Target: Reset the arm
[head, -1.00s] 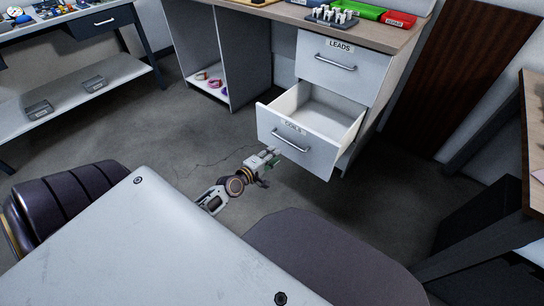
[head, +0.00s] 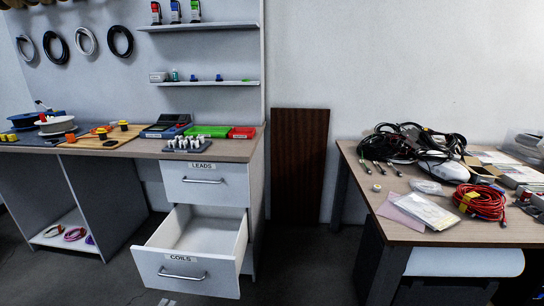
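In the head view the COILS drawer (head: 190,278) is pulled open under the shut LEADS drawer (head: 203,184). Its visible inside looks empty. A small pale shape at the bottom edge, just below the COILS drawer front, looks like the tip of my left gripper (head: 166,301). The rest of that arm is out of the picture, and I cannot tell whether its fingers are open. It appears apart from the drawer handle (head: 183,275). My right gripper is not in view.
The workbench (head: 235,150) holds a green bin (head: 207,131), a red bin (head: 243,132) and a rack of white-topped pieces (head: 188,144). At right a wooden table (head: 400,235) carries cables and packets. Dark floor (head: 310,265) lies between them.

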